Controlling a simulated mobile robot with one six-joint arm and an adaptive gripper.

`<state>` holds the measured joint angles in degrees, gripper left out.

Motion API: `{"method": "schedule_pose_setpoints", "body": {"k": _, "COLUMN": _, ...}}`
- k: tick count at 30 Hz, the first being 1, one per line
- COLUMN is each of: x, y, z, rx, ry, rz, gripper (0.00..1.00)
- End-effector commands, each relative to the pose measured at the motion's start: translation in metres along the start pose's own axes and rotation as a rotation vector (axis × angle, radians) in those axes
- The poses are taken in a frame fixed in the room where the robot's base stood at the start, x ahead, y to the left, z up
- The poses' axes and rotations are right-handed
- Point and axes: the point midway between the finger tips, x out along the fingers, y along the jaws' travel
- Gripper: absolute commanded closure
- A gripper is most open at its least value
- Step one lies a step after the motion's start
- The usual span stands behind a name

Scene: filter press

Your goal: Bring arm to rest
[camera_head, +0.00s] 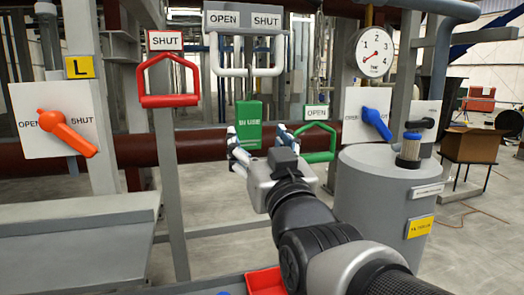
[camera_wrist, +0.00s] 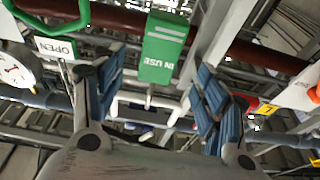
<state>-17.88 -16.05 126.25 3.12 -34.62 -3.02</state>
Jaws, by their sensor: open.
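My gripper (camera_head: 258,140) is open and empty at the end of my raised, outstretched arm, in the middle of the head view. In the wrist view its two blue-padded fingers (camera_wrist: 160,78) are spread wide. A green "IN USE" tag (camera_head: 249,125) shows just beyond the fingers, under a white handle (camera_head: 247,71). The tag also shows upside down in the wrist view (camera_wrist: 163,48), between the fingers and with no visible contact. How far the tag is from the fingertips is hard to tell.
A red handle (camera_head: 168,100) under "SHUT" hangs at left, a green handle (camera_head: 318,155) under "OPEN" at right. An orange lever (camera_head: 68,134), a blue lever (camera_head: 376,122) and a gauge (camera_head: 375,52) flank them. A grey tank (camera_head: 375,185) stands close to my arm's right.

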Motion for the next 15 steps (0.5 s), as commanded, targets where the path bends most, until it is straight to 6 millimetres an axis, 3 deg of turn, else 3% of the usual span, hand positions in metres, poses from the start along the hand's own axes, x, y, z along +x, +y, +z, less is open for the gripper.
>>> {"method": "schedule_pose_setpoints", "body": {"k": 3, "x": -0.019, "y": 0.000, "z": -0.001, "rx": 0.000, "ry": 0.001, "rz": -0.001, "gripper": 0.34}}
{"method": "schedule_pose_setpoints", "body": {"k": 9, "x": -0.036, "y": 0.002, "z": 0.008, "rx": -0.001, "ry": -0.019, "rz": 0.003, "gripper": 0.34}}
{"method": "schedule_pose_setpoints", "body": {"k": 11, "x": -0.043, "y": 0.006, "z": 0.025, "rx": -0.003, "ry": -0.059, "rz": 0.009, "gripper": 0.34}}
{"method": "schedule_pose_setpoints", "body": {"k": 14, "x": -0.063, "y": 0.017, "z": 0.073, "rx": -0.006, "ry": -0.182, "rz": 0.030, "gripper": 0.34}}
{"method": "schedule_pose_setpoints", "body": {"k": 15, "x": -0.075, "y": 0.023, "z": 0.099, "rx": -0.007, "ry": -0.249, "rz": 0.040, "gripper": 0.34}}
